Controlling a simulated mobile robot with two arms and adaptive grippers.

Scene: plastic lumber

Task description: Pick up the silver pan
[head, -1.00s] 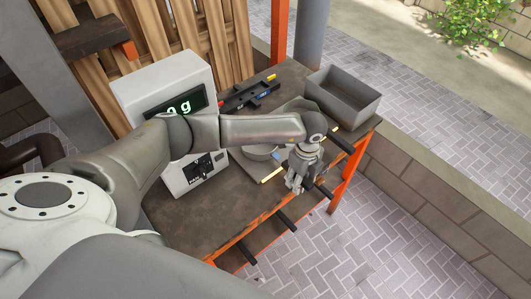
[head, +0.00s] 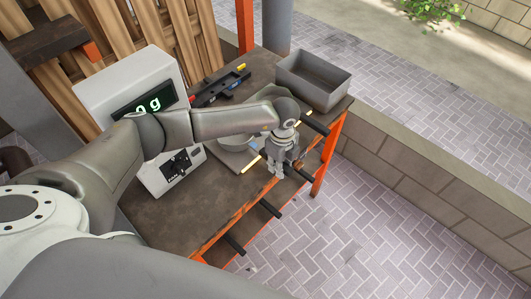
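What looks like the silver pan (head: 236,142), a round shallow metal dish, sits on the flat plate beside the scale on the dark table. My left forearm crosses over it and hides part of it. My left gripper (head: 281,172) points down near the table's front edge, to the right of the pan and apart from it. Its fingers are too small to tell whether they are open or shut. I see nothing held in it. My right gripper is not in view.
A white scale (head: 140,88) with a green display stands left of the pan. A black tool holder (head: 218,88) lies behind. A grey open bin (head: 335,93) stands at the back right corner. Black handles (head: 271,208) jut from the orange front edge. The table's front left is clear.

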